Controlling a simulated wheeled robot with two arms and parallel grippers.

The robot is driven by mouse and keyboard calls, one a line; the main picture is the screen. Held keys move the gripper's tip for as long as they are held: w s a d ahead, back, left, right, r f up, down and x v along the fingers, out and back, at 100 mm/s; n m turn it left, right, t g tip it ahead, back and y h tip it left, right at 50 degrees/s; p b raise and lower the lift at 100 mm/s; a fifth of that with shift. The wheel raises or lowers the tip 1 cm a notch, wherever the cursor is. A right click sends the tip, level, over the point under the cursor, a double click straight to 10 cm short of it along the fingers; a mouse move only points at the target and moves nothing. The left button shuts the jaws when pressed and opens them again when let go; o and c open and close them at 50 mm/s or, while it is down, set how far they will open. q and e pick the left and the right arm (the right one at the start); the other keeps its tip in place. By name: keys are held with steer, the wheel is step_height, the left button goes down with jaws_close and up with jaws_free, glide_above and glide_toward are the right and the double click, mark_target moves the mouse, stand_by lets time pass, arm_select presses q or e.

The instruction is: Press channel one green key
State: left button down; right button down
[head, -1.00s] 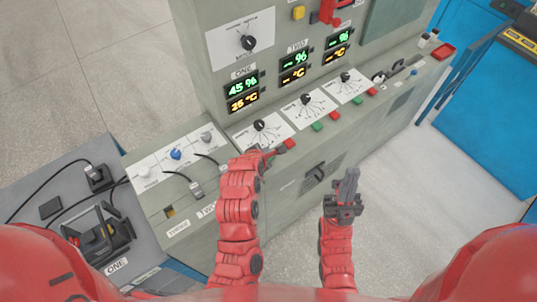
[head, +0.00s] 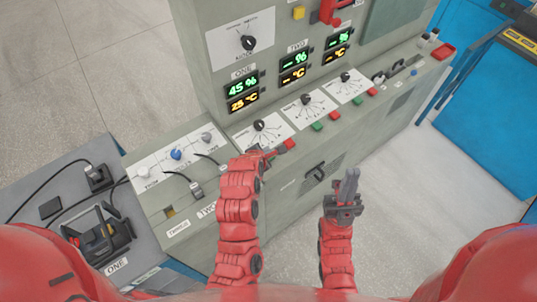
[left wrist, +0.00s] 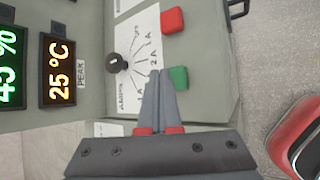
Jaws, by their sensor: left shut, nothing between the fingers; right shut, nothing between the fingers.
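The channel one green key (left wrist: 178,78) shows in the left wrist view, just right of the tips of my left gripper (left wrist: 157,74). In the head view it is hidden behind that gripper (head: 268,152). The left gripper is shut and empty, its tips close to the key's edge; I cannot tell whether they touch it. The channel one red key (head: 290,144) lies beside it and also shows in the left wrist view (left wrist: 172,20). My right gripper (head: 350,180) is shut and empty, out in front of the panel.
The channel one dial (head: 259,125) is behind the keys, under displays reading 45 % (head: 242,86) and 25 °C (head: 243,102). Channel two's green key (head: 317,126) and red key (head: 334,115) lie to the right. A handle (head: 315,174) is on the cabinet front below.

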arm_select(q)
steer(key=shift+f, duration=0.1)
stand_by(0.3)
steer(key=shift+f, duration=0.35)
steer(key=shift+f+b, duration=0.45)
steer(key=shift+b, duration=0.1)
stand_by(0.4)
steer(key=shift+r, duration=0.1)
steer(key=shift+r+p, duration=0.55)
steer(key=shift+r, duration=0.25)
steer(key=shift+r+p, duration=1.7)
steer(key=shift+r, duration=0.85)
steer(key=shift+f, duration=0.1)
